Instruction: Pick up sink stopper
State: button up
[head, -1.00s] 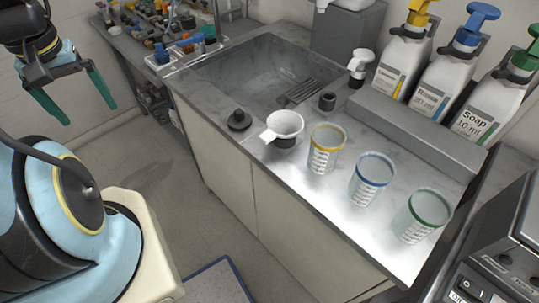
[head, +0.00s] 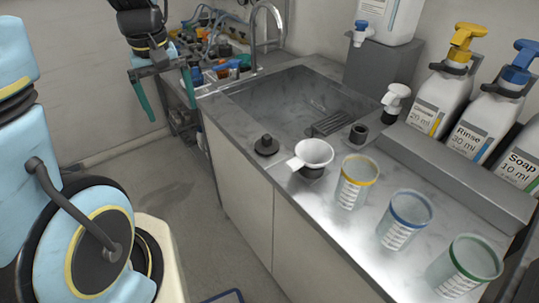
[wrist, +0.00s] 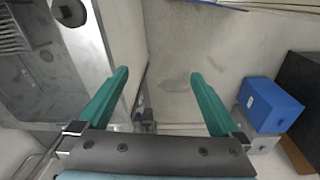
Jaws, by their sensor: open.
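The sink stopper (head: 266,145) is a small dark disc with a raised knob. In the head view it sits on the grey counter at the front left edge of the sink, left of a white funnel. In the wrist view a dark round thing (wrist: 69,11) at the counter's edge is probably the stopper. My gripper (head: 172,98) is open and empty, with green fingers. It hangs left of the counter, over the floor, apart from the stopper. The wrist view shows its two fingers (wrist: 163,88) spread wide with floor between them.
The sink basin (head: 290,105) lies behind the stopper. The white funnel (head: 313,154) is close on its right, then several measuring cups (head: 356,182) and pump bottles (head: 443,92). A tap (head: 254,38) stands at the back left. A blue box (wrist: 268,105) shows in the wrist view.

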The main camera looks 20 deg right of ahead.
jog(key=d+f+b, duration=0.2)
jog(key=d+b, duration=0.1)
jog(key=d, duration=0.7)
jog(key=n+b, duration=0.2)
jog(key=b, duration=0.1)
send_near(268, 137)
jog(key=shift+w+d+g, duration=0.2)
jog(key=shift+g, duration=0.1)
notch_tip(268, 137, down, 11)
jog(key=shift+r+p, duration=0.2)
jog(key=shift+p, duration=0.4)
jog(key=c, duration=1.2)
